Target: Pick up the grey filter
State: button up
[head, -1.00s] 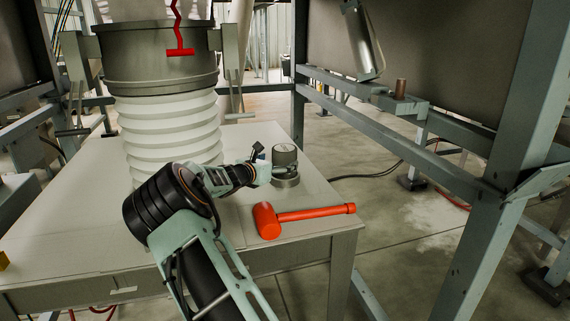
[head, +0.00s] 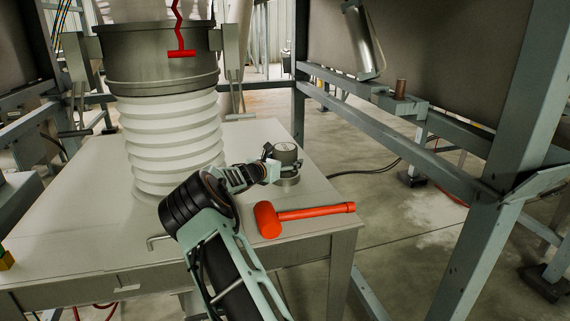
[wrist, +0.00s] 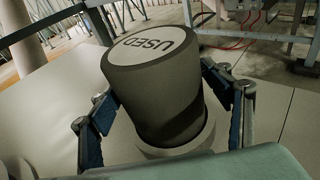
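The grey filter (wrist: 158,90) is a short cylinder with a pale round label reading "USED" on its top. It sits in a low round metal ring (wrist: 190,148) on the table. In the wrist view my gripper (wrist: 162,105) has one blue-padded finger on each side of the filter. The fingers are spread wide, and a gap shows beside the near part of the right pad. Contact at the far ends of the pads is unclear. In the head view the filter (head: 286,153) and the ring (head: 287,181) stand near the table's right edge, partly hidden by my gripper (head: 276,168).
A red mallet (head: 300,213) lies on the table (head: 90,235) just in front of the filter. A white ribbed bellows (head: 172,145) hangs to the left below a metal collar (head: 160,65). Steel frame posts (head: 490,190) stand to the right, beyond the table.

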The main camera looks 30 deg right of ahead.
jog(key=c, duration=0.9)
